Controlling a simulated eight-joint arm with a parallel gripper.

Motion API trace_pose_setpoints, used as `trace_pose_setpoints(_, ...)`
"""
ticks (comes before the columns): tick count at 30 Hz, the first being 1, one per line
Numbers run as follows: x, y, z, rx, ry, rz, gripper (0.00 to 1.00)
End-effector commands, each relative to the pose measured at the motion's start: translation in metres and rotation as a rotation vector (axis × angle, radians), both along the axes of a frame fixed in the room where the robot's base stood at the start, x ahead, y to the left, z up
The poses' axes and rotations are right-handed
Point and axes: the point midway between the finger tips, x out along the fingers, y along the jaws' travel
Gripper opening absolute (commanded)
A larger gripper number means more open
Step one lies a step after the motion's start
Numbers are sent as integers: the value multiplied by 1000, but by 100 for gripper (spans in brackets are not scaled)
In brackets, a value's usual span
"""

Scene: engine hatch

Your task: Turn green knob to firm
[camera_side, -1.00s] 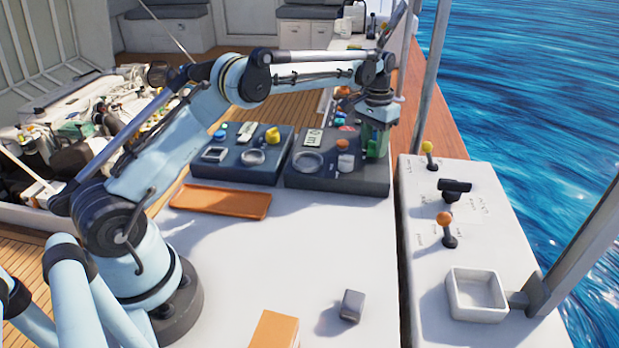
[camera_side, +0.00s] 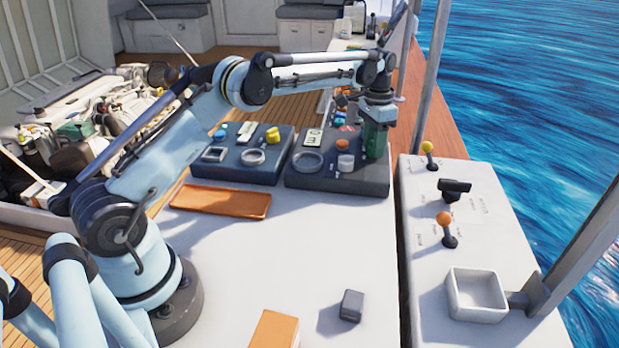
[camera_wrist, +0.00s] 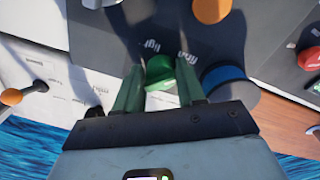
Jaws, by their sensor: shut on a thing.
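The green knob (camera_wrist: 160,72) shows in the wrist view between the two green fingers of my gripper (camera_wrist: 160,85), beside small printed labels on the dark panel. In the side view my gripper (camera_side: 376,140) points down over the right end of the dark control panel (camera_side: 335,178). The fingers are shut on the knob. In the side view the knob is hidden by the fingers. The label wording is too small and tilted to read surely.
An orange knob (camera_side: 342,145) and a grey knob (camera_side: 345,162) stand on the same panel left of my gripper. A second panel with a yellow knob (camera_side: 272,135) is further left. Levers (camera_side: 446,228) stand on the right console. An orange tray (camera_side: 222,201) lies in front.

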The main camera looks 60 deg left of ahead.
Motion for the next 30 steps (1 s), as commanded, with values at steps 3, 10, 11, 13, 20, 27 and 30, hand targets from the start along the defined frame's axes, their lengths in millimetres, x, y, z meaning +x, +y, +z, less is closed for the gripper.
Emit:
trace_pose_setpoints(3, 0, 6, 1, 8, -2, 8, 9)
trace_pose_setpoints(10, 0, 4, 0, 5, -2, 6, 62)
trace_pose_setpoints(11, 0, 3, 0, 5, -2, 6, 62)
trace_pose_setpoints(13, 0, 3, 0, 4, -2, 5, 62)
trace_pose_setpoints(20, 0, 2, 8, 3, -2, 4, 62)
trace_pose_setpoints(27, 1, 4, 43, 3, -1, 5, 62)
trace_pose_setpoints(30, 1, 5, 56, 4, -2, 5, 62)
